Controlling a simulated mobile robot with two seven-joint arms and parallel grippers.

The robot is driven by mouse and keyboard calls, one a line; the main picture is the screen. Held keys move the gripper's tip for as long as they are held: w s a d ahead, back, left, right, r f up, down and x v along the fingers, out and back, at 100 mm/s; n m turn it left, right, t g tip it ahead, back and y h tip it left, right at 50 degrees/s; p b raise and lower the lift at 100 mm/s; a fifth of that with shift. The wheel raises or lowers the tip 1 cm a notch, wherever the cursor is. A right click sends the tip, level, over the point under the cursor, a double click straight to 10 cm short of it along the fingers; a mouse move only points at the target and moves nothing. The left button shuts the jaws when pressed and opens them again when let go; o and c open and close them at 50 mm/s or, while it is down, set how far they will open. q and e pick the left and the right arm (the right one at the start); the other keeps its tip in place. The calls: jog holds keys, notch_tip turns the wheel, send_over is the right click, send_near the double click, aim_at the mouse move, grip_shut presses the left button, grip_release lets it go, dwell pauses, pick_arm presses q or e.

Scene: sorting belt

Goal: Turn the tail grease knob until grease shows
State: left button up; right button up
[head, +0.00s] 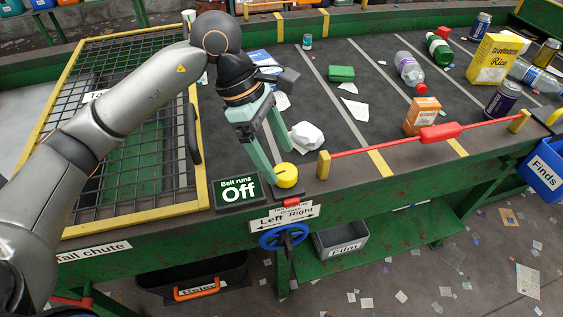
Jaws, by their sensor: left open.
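My left gripper (279,169) reaches down from the upper left with its two teal fingers apart. Its fingertips are close to a round yellow knob (287,178) on the belt's front edge. One finger is left of the knob and the other is just above it in the picture; I cannot tell if they touch it. No label reading grease shows on the knob, and no grease is visible around it. My right gripper is not in view.
A yellow-framed mesh guard (205,185) covers the tail chute at left. A red bar (390,139) runs along the belt front. Bottles, cartons and paper scraps lie on the belt.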

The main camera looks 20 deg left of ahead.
pick_arm(q)
jog(key=v, duration=0.9)
jog(key=shift+r, duration=0.25)
jog(key=shift+a, duration=0.1)
